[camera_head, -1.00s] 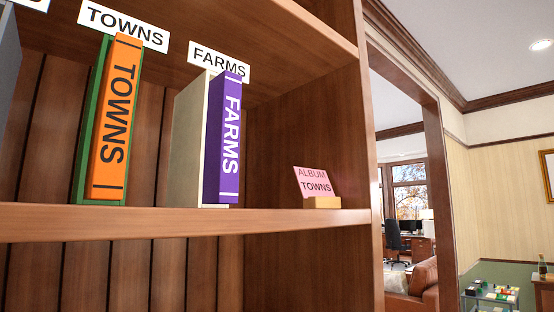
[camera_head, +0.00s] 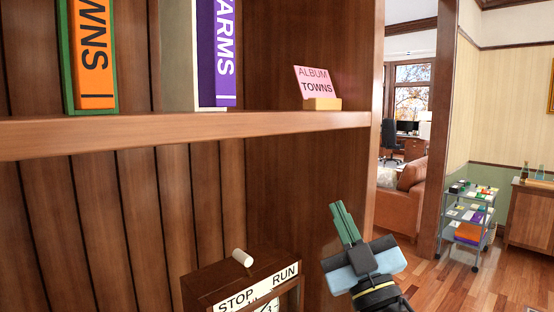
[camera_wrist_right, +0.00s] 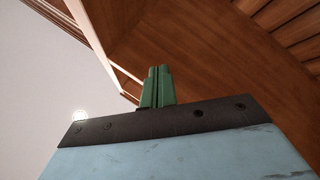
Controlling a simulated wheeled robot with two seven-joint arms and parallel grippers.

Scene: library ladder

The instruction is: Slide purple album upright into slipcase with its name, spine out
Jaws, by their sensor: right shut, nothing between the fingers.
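The purple album (camera_head: 222,50), lettered FARMS, stands upright on the shelf with its spine facing out. It is at the cream slipcase (camera_head: 180,55); its top is cut off by the frame. I cannot tell how deep it sits in the case. My right gripper (camera_head: 341,208) is below the shelf, to the right, well apart from the album. Its green fingers are shut and empty. They also show closed together in the right wrist view (camera_wrist_right: 158,85). My left gripper is not in view.
The orange TOWNS album (camera_head: 94,50) stands in a green slipcase (camera_head: 69,70) to the left. A pink card (camera_head: 316,82) stands at the shelf's (camera_head: 150,133) right end. A STOP/RUN box (camera_head: 215,283) is below. A loaded cart (camera_head: 470,215) stands far right.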

